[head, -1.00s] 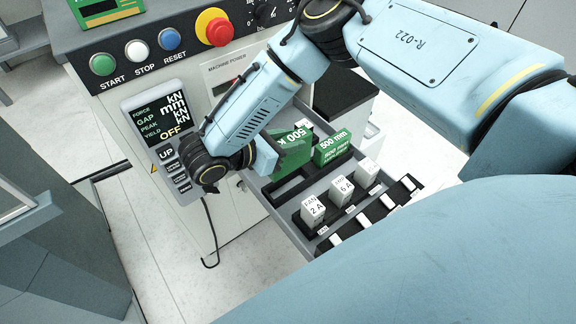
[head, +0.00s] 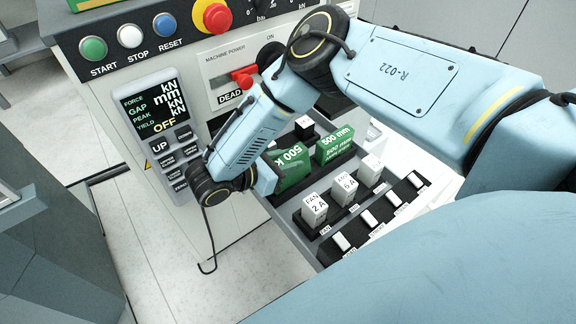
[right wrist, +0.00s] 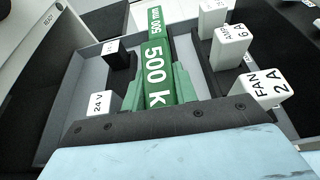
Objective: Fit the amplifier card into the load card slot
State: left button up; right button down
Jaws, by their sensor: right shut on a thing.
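The green amplifier card marked "500 k" (head: 292,166) is at my right gripper (head: 270,176), which is shut on it. In the right wrist view the card (right wrist: 157,72) is centred ahead of the gripper (right wrist: 158,98). The card is low in the open drawer (head: 296,236), roughly in line with a second green card marked "500 mm" (head: 334,145). The load card slot is hidden below the card and gripper, so I cannot tell whether the card is seated. My left gripper is out of view.
White fuse blocks, "FAN 2 A" (head: 314,208) and "6 A" (head: 345,187), stand beside the cards. A black-and-white "24 V" block (right wrist: 101,103) is on the other side. A keypad panel (head: 160,130) and red power handle (head: 243,77) are on the machine front.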

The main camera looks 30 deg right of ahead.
jog(key=shift+s+d+f, duration=0.2)
jog(key=shift+f, duration=0.55)
jog(key=c, duration=1.5)
grip_release()
jog(key=o, duration=0.4)
jog(key=shift+w+d+f, duration=0.1)
jog(key=shift+d, duration=0.15)
jog(key=shift+a, duration=0.2)
